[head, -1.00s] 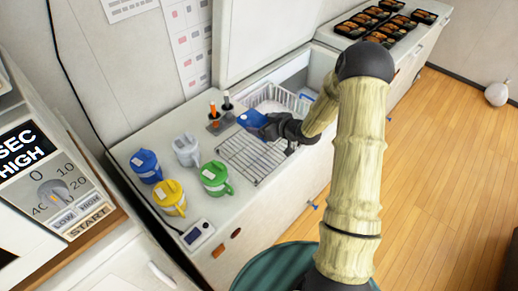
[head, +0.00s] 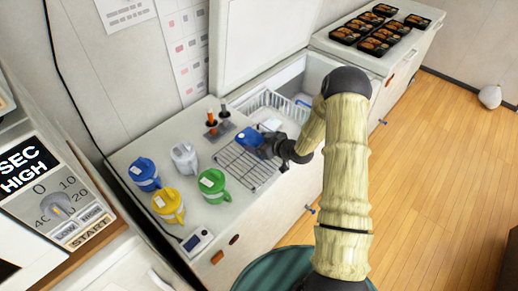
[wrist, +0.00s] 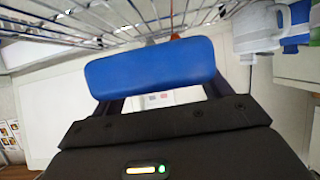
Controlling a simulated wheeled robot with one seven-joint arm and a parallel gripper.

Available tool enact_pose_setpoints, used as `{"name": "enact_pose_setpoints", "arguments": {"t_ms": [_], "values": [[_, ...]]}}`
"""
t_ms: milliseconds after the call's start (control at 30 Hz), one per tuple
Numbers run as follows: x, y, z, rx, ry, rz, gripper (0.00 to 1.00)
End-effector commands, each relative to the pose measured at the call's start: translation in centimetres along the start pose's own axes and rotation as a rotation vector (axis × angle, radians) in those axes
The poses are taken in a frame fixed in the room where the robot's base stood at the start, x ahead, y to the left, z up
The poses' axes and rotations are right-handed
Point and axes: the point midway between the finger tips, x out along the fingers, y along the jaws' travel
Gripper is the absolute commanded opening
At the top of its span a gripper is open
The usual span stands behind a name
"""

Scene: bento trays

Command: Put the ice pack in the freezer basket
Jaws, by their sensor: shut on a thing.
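The blue ice pack (head: 250,138) is in my gripper (head: 264,146), above the far part of the wire rack on the worktop. In the wrist view the ice pack (wrist: 150,68) spans crosswise between the two dark fingers of my gripper (wrist: 160,98), which is shut on it. The white wire freezer basket (head: 254,102) hangs at the left end of the open freezer (head: 318,72), just beyond the ice pack. My arm and gripper hide part of the basket and the freezer opening.
The wire rack (head: 238,168) lies on the worktop. Blue (head: 145,174), clear (head: 185,160), yellow (head: 168,205) and green (head: 213,186) jugs stand left of it. Orange and dark-handled tools (head: 212,120) stand behind. The freezer lid (head: 258,45) is raised. Bento trays (head: 378,38) sit far right.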

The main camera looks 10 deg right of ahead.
Motion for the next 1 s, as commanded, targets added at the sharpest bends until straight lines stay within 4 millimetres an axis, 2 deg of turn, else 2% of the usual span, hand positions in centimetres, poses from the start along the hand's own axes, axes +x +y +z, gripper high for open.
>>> {"name": "enact_pose_setpoints", "arguments": {"t_ms": [133,433,833,867,967,1000], "values": [[0.2,0.0,0.5,0.002,0.001,0.000,0.45],[1.7,0.0,3.4,0.001,0.001,0.000,0.45],[1.9,0.0,4.0,0.000,0.001,0.000,0.45],[1.9,0.0,4.1,0.000,0.000,0.000,0.79],[1.9,0.0,4.0,0.000,0.000,0.000,0.99],[1.9,0.0,4.0,0.000,0.000,0.000,0.99]]}}
